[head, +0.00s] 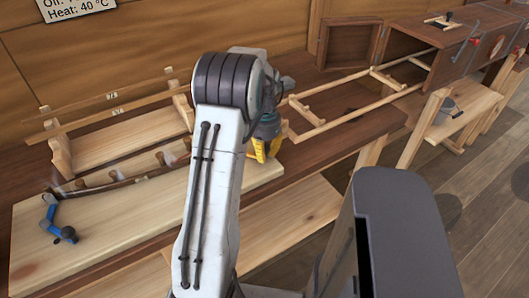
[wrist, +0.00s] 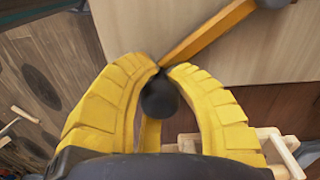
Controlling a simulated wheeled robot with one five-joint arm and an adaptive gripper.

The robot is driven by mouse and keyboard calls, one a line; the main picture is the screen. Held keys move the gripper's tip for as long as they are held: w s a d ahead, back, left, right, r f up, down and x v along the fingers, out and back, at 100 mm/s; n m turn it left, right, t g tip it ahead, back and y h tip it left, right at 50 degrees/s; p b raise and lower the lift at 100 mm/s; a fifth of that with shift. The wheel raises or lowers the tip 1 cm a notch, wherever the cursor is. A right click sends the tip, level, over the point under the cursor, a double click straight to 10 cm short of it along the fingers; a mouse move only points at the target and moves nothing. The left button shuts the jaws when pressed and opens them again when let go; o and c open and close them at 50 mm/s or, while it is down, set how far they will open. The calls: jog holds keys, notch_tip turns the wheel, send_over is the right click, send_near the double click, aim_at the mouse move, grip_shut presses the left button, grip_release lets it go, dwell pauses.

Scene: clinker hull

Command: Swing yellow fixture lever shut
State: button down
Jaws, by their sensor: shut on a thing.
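In the head view, my gripper (head: 265,148) is at the right end of the pale board (head: 130,225), partly hidden by my arm. The lever itself cannot be made out there. A blue clamp fixture (head: 56,222) stands on the board's left end. A dark bent strip (head: 125,182) runs along several wooden pegs on the board.
A wooden rack (head: 120,140) stands behind the board. To the right, wooden rails (head: 350,120) lead to an open wooden box (head: 425,50). A metal bucket (head: 447,112) stands on a side bench. The floor (head: 480,200) at the right is clear.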

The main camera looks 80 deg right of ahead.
jog(key=shift+r, duration=0.15)
jog(key=a+m, duration=0.1)
jog(key=w+a+m+b, duration=0.1)
jog(key=shift+a+m, duration=0.1)
jog(key=shift+m, duration=0.3)
jog(key=w+a+m+b, duration=0.1)
jog(key=w+a+m, duration=0.1)
jog(key=m, duration=0.1)
jog(key=w+a+m+b, duration=0.1)
jog(key=w+a+m, duration=0.1)
jog(key=a+m, duration=0.1)
jog(key=shift+w+m, duration=0.4)
jog(key=shift+m, duration=0.2)
jog(key=shift+w+a+r+m, duration=0.1)
jog(key=shift+w+a+m, duration=0.1)
jog(key=shift+w+m, duration=0.4)
jog(key=shift+w+a+m, duration=0.15)
jog(key=shift+w+m, duration=0.35)
jog(key=shift+m, duration=0.1)
jog(key=shift+w+a+m, duration=0.15)
jog(key=shift+w+m, duration=1.25)
jog(key=shift+m, duration=0.2)
jog(key=c, duration=1.4)
grip_release()
jog(key=shift+w+a, duration=0.1)
jog(key=o, duration=0.5)
jog(key=shift+a+b, duration=0.1)
jog(key=shift+b, duration=0.2)
